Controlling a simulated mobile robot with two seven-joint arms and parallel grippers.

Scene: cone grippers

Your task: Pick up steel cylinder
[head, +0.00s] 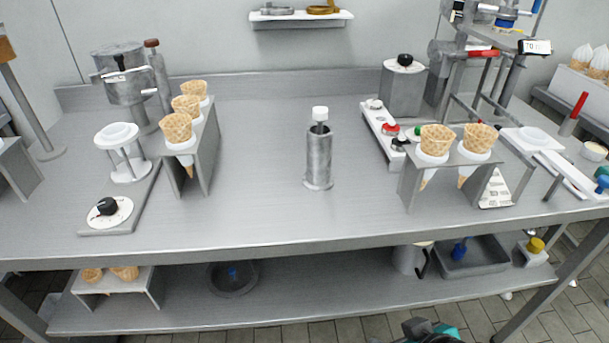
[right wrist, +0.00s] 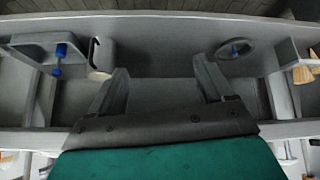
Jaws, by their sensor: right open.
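The steel cylinder (head: 319,160) stands upright near the middle of the steel table in the head view, with a white knob on a thin dark stem at its top. Nothing touches it. My right gripper (right wrist: 162,82) is open and empty in the right wrist view, its two dark fingers well apart. That view shows the lower shelf and not the cylinder. A teal and black part of my right arm shows at the bottom edge of the head view, below and away from the cylinder. My left gripper is in neither view.
Cone holders stand left (head: 209,155) and right (head: 408,188) of the cylinder. A small dial scale (head: 122,208) is at left. The tabletop around the cylinder is clear. The lower shelf holds a grey tray (right wrist: 38,42), a mug (right wrist: 101,60) and a bowl (right wrist: 233,50).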

